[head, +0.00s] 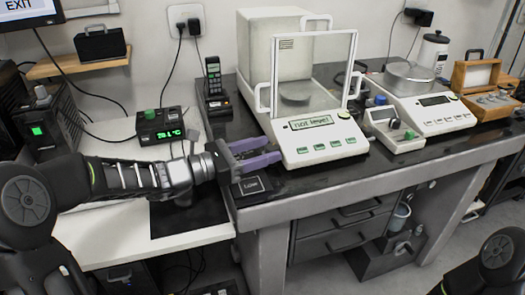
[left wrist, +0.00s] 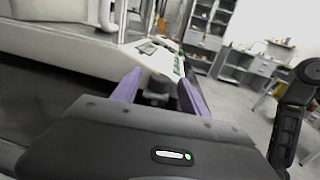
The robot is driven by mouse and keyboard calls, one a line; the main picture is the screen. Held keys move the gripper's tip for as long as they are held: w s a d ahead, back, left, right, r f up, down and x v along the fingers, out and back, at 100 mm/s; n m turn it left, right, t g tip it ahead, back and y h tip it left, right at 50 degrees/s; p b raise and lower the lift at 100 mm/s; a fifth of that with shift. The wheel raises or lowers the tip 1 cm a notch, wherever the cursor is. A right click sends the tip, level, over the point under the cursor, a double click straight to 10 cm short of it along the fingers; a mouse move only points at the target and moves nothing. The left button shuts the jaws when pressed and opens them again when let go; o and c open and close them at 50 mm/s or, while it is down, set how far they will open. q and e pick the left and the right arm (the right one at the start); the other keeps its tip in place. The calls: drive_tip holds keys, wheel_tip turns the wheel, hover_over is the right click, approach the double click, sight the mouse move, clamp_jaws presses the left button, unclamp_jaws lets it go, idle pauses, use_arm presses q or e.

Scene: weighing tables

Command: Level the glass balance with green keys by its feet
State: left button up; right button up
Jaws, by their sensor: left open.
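The glass balance (head: 285,158) has green keys, a lit display (head: 311,123) and a glass draft shield with a white frame. It stands on the dark weighing table. My left gripper (head: 275,148) is open, its purple fingers reaching to the balance's front left corner. In the left wrist view the white balance body (left wrist: 75,50) fills the upper left. A dark round levelling foot (left wrist: 157,88) shows between my open fingers (left wrist: 160,84) under the body; I cannot tell whether they touch it. The other feet are hidden. My right gripper is not in view.
A second balance (head: 440,118) with a round pan stands to the right, beside a small white box with knobs (head: 395,130). A handset (head: 213,78) stands behind my gripper. A black plate (head: 251,186) lies at the table's front edge. A wooden weight case (head: 485,90) is far right.

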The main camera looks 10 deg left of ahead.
use_arm(q)
clamp_jaws()
idle(0.5)
